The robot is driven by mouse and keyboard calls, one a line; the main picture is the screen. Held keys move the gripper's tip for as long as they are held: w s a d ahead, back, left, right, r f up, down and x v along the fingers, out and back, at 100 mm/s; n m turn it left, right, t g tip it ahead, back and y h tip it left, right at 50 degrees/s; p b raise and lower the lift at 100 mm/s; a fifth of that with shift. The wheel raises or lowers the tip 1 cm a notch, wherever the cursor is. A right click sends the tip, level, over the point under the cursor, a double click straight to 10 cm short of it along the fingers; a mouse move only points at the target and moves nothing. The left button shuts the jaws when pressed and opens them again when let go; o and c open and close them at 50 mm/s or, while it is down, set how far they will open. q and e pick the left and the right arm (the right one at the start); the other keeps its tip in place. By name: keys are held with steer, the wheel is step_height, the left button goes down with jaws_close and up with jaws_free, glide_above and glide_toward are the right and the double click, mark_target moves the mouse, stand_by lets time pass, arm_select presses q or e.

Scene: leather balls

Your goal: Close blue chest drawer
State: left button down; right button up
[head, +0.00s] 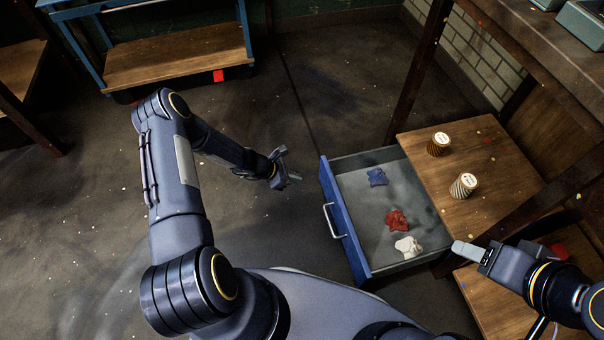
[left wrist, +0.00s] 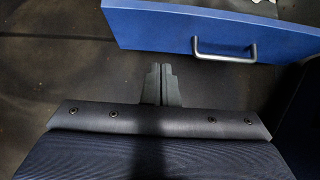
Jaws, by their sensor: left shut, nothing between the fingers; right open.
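The blue chest drawer (head: 345,222) stands pulled out in the head view, with a metal handle (head: 332,221) on its front. Inside it lie a blue item (head: 377,177), a red item (head: 397,220) and a white item (head: 408,247). My left gripper (head: 294,178) is shut and empty, apart from the drawer front, to its left. The left wrist view shows its closed fingers (left wrist: 160,84) below the drawer front (left wrist: 160,28) and left of the handle (left wrist: 224,52). My right gripper (head: 470,250) is open near the drawer's near right corner; its fingers partly overlap in view.
A dark post (head: 418,70) rises behind the drawer. A blue-framed wooden shelf (head: 180,55) is at the back left. The floor left of the drawer is clear.

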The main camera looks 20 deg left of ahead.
mark_target(328, 181)
arm_select(q)
steer(key=b+x, duration=0.1)
steer(key=x, duration=0.2)
steer(key=d+r+b+x, duration=0.1)
steer(key=x, duration=0.3)
steer(key=w+b+x, duration=0.1)
steer(key=b+x, duration=0.1)
steer(key=x, duration=0.1)
steer(key=shift+w+d+r, duration=0.1)
steer(key=shift+d+r, duration=0.1)
steer(key=shift+d, duration=0.25)
steer(key=shift+w+d+r, duration=0.1)
steer(key=shift+d, duration=0.05)
